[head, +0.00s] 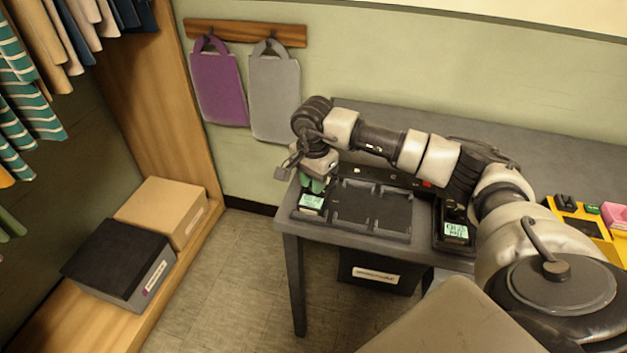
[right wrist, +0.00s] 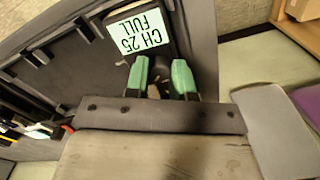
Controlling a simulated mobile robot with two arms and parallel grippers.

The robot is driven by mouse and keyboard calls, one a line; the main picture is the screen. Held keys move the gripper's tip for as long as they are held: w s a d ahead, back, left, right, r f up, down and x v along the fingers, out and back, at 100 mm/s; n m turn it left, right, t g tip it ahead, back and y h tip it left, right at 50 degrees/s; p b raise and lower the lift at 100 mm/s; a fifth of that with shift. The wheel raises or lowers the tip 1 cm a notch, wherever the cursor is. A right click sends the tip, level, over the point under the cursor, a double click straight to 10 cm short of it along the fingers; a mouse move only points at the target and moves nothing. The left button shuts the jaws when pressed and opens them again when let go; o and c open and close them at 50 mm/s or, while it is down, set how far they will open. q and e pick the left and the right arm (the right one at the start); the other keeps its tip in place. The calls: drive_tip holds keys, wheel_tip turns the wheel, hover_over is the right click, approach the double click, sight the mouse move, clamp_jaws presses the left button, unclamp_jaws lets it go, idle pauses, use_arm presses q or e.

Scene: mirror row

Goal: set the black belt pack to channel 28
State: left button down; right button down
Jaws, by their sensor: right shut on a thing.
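The black belt pack (head: 311,202) sits at the left end of the dark tray (head: 372,232) on the desk, with a lit pale green screen. In the right wrist view its screen (right wrist: 139,34) reads "CH 25 FULL", turned upside down there. My right gripper (head: 313,185) reaches down over the back of this pack. Its green fingertips (right wrist: 161,76) are shut on a dark knob (right wrist: 162,66) beside the screen. The knob is mostly hidden by the fingers. My left gripper is not in view.
A second dark device (head: 456,232) with a lit screen stands right of the tray, its text too small to read. A yellow tray (head: 591,228) with small items lies far right. A dark bin (head: 378,273) is under the desk. The tray's middle slots look empty.

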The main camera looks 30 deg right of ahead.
drive_tip(key=m, duration=0.6)
drive_tip(key=shift+b, duration=0.3)
drive_tip(key=shift+m, duration=0.3)
drive_tip(key=c, duration=0.9)
unclamp_jaws()
drive_tip(key=shift+c, duration=0.2)
wheel_tip(320, 180, up, 11)
drive_tip(key=shift+f, duration=0.1)
